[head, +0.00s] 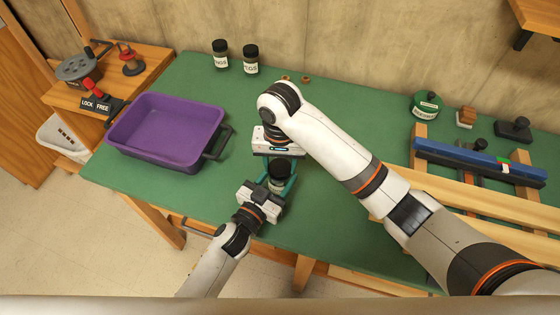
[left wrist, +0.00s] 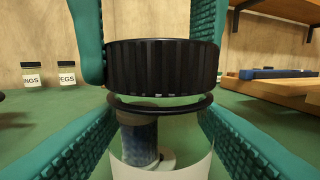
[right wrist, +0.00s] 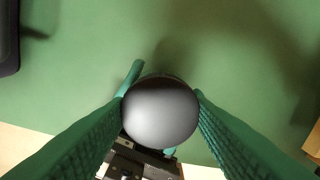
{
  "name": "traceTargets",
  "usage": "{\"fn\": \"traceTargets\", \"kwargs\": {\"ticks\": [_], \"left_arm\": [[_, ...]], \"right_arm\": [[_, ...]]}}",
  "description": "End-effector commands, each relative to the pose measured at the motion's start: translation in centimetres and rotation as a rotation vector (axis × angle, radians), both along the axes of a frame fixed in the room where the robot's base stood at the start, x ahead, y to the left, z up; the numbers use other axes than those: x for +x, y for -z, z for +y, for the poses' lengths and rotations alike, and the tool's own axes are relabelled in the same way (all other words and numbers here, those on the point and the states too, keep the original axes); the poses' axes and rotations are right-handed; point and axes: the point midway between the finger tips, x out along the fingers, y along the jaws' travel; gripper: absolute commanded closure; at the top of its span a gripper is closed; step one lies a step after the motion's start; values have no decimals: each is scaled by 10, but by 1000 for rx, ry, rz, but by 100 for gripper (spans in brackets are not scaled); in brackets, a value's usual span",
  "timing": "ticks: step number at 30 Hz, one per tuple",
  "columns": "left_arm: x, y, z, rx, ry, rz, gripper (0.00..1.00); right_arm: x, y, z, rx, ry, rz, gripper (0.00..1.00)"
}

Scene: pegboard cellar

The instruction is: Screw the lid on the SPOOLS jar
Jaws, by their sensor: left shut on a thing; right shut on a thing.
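The jar (head: 276,186) stands on the green bench, a clear body with a dark collar (left wrist: 160,108); a dark blue spool (left wrist: 138,140) shows inside. Its label is not readable. My left gripper (head: 272,189) is shut around the jar body, a finger on each side. The black ribbed lid (left wrist: 162,65) is above the jar mouth, roughly level, with a narrow gap beneath it in the left wrist view. My right gripper (head: 279,164) comes from above and is shut on the lid, whose round top (right wrist: 160,110) fills the space between the fingers.
A purple tub (head: 168,130) stands at left. Two dark-lidded jars (head: 220,56) (head: 251,59) stand at the back, near small brown rings (head: 286,78). The bench behind my grippers is mostly clear.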

Motion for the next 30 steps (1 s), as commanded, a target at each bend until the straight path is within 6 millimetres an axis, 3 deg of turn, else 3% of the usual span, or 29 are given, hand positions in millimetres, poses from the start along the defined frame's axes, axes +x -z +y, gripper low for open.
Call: {"fn": "traceTargets", "kwargs": {"ticks": [6,13,18,19,23,30], "left_arm": [[-1,1,0,1,0,2,100],[-1,1,0,1,0,2,100],[0,1,0,2,0,3,100],[0,1,0,2,0,3,100],[0,1,0,2,0,3,100],[0,1,0,1,0,2,100]], "right_arm": [[0,0,1,3,659,3,73],[1,0,-1,-1,1132,-2,73],[1,0,-1,0,1142,-3,73],[1,0,-1,0,1142,-3,47],[1,0,-1,0,1140,-2,26],[0,0,0,-1,1138,-2,26]]}}
